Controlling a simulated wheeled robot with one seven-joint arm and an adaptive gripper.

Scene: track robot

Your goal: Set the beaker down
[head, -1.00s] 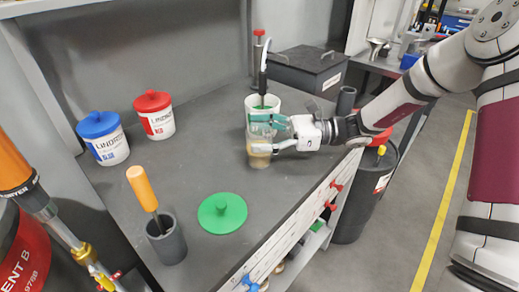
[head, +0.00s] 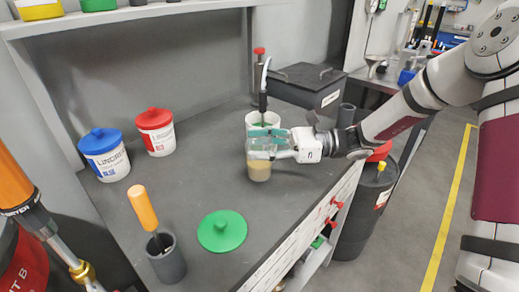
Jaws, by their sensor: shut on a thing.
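The beaker (head: 259,170) is clear, with a tan content in its lower part. It is upright over the dark grey bench top (head: 200,189), right of the middle of the bench. My gripper (head: 268,148), with teal fingers, reaches in from the right and is shut on the beaker's upper part. The fingers hide much of the beaker's rim. I cannot tell whether the beaker's base touches the bench.
A white open pot (head: 254,119) with a green content and an upright tool stands just behind the beaker. A green lid (head: 222,231), a grey cup (head: 167,262) with an orange-handled tool, a blue-lidded tub (head: 105,156) and a red-lidded tub (head: 156,132) stand further left.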

